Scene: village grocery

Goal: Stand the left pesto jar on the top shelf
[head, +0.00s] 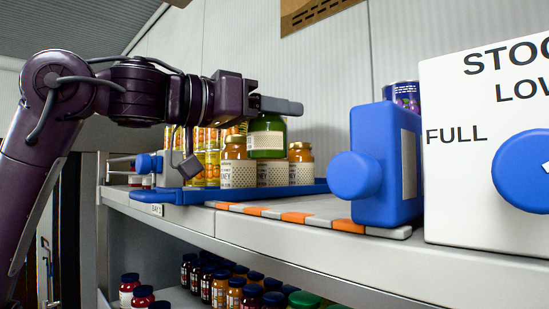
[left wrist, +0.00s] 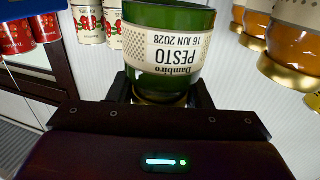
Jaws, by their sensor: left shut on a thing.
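The pesto jar (head: 267,138), green with a cream label, is held by my left gripper (head: 275,106) above the top shelf (head: 260,222). In the left wrist view the jar (left wrist: 160,50) sits between the fingers, its label reading PESTO upside down in the picture. My left gripper is shut on the jar near its lid. In the head view the jar looks upright and overlaps the honey jars (head: 238,172) on the shelf; its exact gap above the shelf is hard to tell. My right gripper is not in view.
A blue tray (head: 185,197) holds honey jars and yellow cans (head: 212,150). An orange-grey strip (head: 297,217) runs along the shelf edge. A blue box with a knob (head: 385,160) and a white stock sign (head: 470,190) stand to the right. Several jars (head: 220,289) fill the lower shelf.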

